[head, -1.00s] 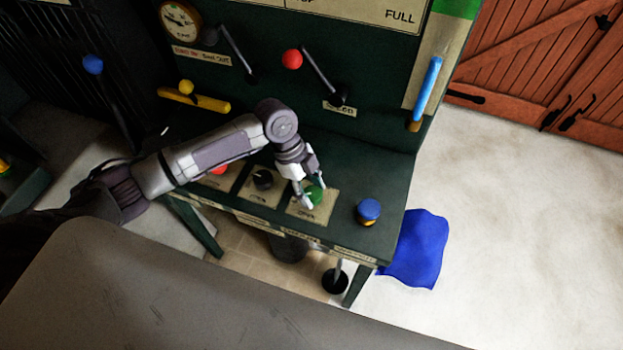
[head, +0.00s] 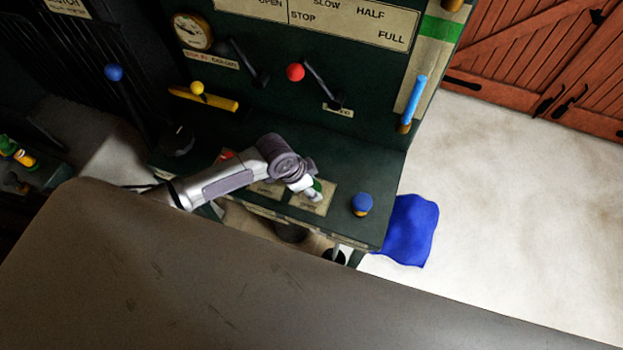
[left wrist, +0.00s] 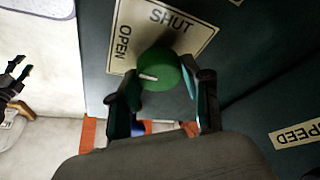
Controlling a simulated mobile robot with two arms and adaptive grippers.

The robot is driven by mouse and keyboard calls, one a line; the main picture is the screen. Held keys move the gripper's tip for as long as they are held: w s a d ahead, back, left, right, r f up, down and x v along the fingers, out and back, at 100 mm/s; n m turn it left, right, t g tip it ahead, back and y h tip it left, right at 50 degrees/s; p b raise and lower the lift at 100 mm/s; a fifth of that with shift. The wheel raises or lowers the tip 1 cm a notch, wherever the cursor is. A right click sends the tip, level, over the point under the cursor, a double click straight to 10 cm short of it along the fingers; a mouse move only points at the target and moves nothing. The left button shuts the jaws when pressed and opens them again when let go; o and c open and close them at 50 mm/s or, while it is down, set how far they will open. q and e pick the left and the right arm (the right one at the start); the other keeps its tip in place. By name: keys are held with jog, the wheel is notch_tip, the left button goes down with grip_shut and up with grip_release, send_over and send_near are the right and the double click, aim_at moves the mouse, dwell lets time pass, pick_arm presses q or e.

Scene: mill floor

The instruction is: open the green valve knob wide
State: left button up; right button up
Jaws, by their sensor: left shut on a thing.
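The green valve knob (left wrist: 160,70) sits on a cream plate (left wrist: 195,38) lettered OPEN and SHUT. The knob's white pointer line points left, slightly below the word OPEN in the left wrist view. My left gripper (left wrist: 165,92) is shut on the knob, one finger on each side. In the head view, my left gripper (head: 312,190) hides most of the knob (head: 317,184) on the console's sloping desk. A dark two-pronged claw, apparently my right gripper (left wrist: 18,76), shows at the left wrist view's left edge, its prongs apart, away from the knob.
A blue knob (head: 362,203) stands on the desk right of the green one. Behind are a red-balled lever (head: 296,72), a yellow handle (head: 203,99) and a blue handle (head: 413,98). A blue cloth (head: 408,230) lies on the floor at right, with bare floor beyond.

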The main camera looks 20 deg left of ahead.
pick_arm(q)
jog(key=shift+r+n+p, duration=0.1)
jog(key=shift+n+p, duration=0.4)
jog(key=shift+n, duration=0.1)
jog(key=o, duration=1.2)
jog(key=shift+c, duration=0.2)
jog(key=v, duration=1.1)
jog(key=shift+s+r, duration=0.3)
jog(key=shift+r, duration=0.1)
jog(key=shift+d, duration=0.1)
